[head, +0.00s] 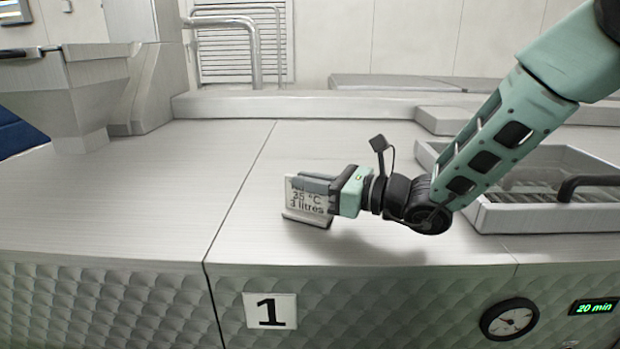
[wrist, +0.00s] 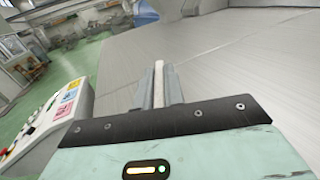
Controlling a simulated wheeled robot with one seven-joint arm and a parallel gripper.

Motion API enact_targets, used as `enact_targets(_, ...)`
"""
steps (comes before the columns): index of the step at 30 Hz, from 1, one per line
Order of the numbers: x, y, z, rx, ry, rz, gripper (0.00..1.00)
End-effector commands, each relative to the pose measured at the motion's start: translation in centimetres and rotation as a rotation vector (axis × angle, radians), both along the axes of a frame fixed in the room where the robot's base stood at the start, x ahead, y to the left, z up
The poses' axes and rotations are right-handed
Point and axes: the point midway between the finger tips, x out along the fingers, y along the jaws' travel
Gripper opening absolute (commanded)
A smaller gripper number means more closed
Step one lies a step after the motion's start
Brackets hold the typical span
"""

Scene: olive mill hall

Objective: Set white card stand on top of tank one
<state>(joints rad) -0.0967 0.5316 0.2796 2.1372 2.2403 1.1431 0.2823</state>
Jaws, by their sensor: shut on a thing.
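In the wrist view the stand (wrist: 159,80) shows edge-on as a thin white strip between the two fingers. The number 1 plate (head: 270,310) is on the tank's front.
A recessed tray with a grate and dark handle (head: 590,186) lies to the right. A steel hopper (head: 62,90) stands at the back left. A gauge (head: 509,319) and a "20 min" display (head: 594,307) are on the front. The top left of the seam is clear.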

Motion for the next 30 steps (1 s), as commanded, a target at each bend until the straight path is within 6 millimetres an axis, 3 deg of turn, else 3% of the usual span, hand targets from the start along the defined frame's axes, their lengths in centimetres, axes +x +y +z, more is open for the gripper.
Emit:
enact_targets(6, 0.0, 0.0, -0.4, 0.0, 0.0, 0.0, 0.0)
enact_targets(7, 0.0, 0.0, -0.3, 0.0, 0.0, 0.0, 0.16)
enact_targets(9, 0.0, 0.0, -0.2, 0.0, 0.0, 0.0, 0.32)
enact_targets(20, 0.0, 0.0, 0.2, -0.001, 0.0, 0.0, 0.32)
enact_targets(30, -2.5, -5.7, -0.5, -0.002, -0.002, -0.005, 0.32)
